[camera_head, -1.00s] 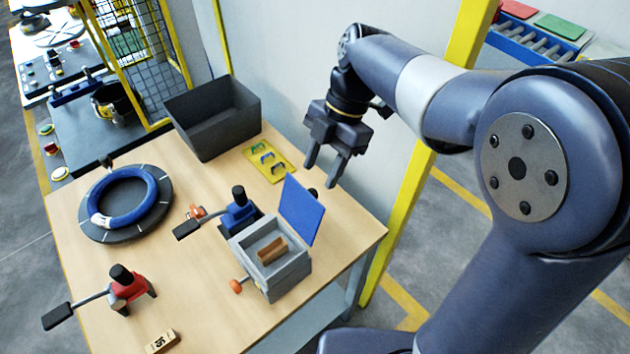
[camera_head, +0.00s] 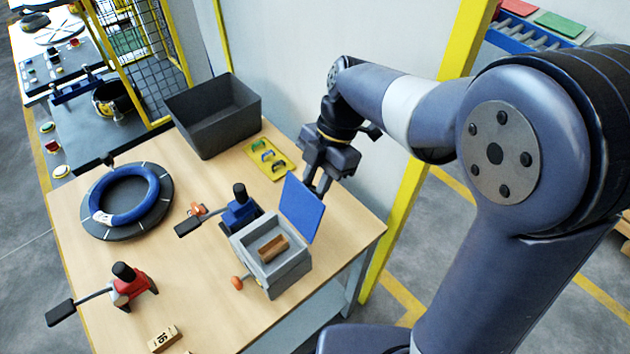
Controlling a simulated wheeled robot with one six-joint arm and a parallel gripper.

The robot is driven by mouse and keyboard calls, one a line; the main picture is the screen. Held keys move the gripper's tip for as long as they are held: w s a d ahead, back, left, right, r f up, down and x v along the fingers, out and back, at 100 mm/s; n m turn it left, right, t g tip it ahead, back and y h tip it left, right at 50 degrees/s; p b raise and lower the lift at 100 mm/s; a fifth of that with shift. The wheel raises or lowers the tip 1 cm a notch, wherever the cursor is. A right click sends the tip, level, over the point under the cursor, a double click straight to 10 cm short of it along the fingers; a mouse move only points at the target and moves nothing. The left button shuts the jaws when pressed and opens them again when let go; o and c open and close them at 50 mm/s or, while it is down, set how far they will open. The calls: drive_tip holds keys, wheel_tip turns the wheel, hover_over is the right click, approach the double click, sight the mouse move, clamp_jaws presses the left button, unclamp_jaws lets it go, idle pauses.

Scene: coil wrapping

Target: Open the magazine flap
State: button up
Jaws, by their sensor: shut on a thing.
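The magazine (camera_head: 283,287) is a grey open-topped box near the right edge of the table. Its blue flap (camera_head: 300,210) stands raised on the far right side, so the inside shows. A brown block (camera_head: 273,249) lies inside. My gripper (camera_head: 319,183) is just behind the flap's upper edge, pointing down, and is shut on the flap on its far side. The flap hides the fingertips and the exact grip.
A blue clamp (camera_head: 238,213) stands beside the magazine, and a yellow plate (camera_head: 288,170) with small coloured pieces lies behind it. A dark bin (camera_head: 215,120), a blue ring (camera_head: 104,206) on a round plate and a red clamp (camera_head: 129,287) are further left.

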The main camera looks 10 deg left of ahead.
clamp_jaws()
drive_tip(key=shift+s+a+r+t+h+b, duration=0.3)
drive_tip(key=shift+s+a+t+h+b, duration=0.05)
drive_tip(key=shift+s+a+t+h, duration=0.15)
drive_tip(key=shift+s+a+r, duration=0.25)
drive_tip(key=shift+s, duration=0.1)
